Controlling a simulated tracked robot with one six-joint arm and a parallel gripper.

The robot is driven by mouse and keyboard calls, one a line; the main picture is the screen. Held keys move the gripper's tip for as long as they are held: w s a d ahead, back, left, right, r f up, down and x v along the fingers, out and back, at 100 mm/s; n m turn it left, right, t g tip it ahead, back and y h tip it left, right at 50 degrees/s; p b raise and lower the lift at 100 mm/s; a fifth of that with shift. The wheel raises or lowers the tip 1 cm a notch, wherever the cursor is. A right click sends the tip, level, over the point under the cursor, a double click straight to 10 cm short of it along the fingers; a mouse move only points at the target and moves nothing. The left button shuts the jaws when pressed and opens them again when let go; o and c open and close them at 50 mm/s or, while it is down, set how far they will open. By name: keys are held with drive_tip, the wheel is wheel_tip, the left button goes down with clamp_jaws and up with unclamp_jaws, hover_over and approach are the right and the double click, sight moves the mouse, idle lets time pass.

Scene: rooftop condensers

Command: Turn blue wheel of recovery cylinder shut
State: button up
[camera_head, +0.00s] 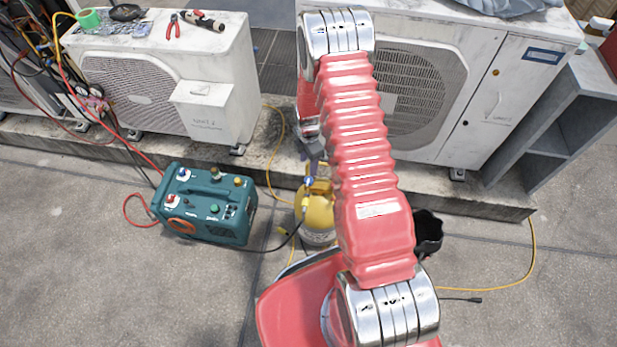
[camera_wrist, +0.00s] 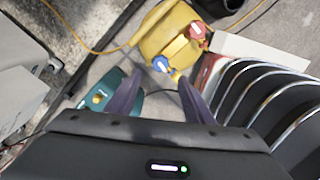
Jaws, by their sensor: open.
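The yellow recovery cylinder (camera_head: 318,222) stands on the paving in the head view, partly hidden behind my red arm. Its blue wheel (camera_head: 308,181) shows at its top. In the wrist view, the cylinder (camera_wrist: 158,33) fills the upper middle, with the blue wheel (camera_wrist: 160,64) on its near side and a red wheel (camera_wrist: 197,30) farther up and right. My gripper (camera_wrist: 161,76) is open and empty, its two dark fingers pointing toward the blue wheel, which appears between and just beyond the tips. I cannot tell whether they touch it. My arm hides most of the gripper in the head view.
A teal recovery machine (camera_head: 205,205) with hoses stands left of the cylinder. White condenser units (camera_head: 225,105) line the back on a concrete kerb, tools on one. A black bucket (camera_head: 428,232) and a yellow hose (camera_head: 500,288) lie right of my arm. Front-left paving is clear.

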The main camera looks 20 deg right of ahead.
sight(309, 179)
wheel_tip(309, 179, down, 10)
drive_tip(key=shift+r, duration=0.15)
idle(0.5)
drive_tip(key=shift+c, duration=0.4)
drive_tip(key=c, duration=1)
drive_tip(key=shift+o, duration=0.2)
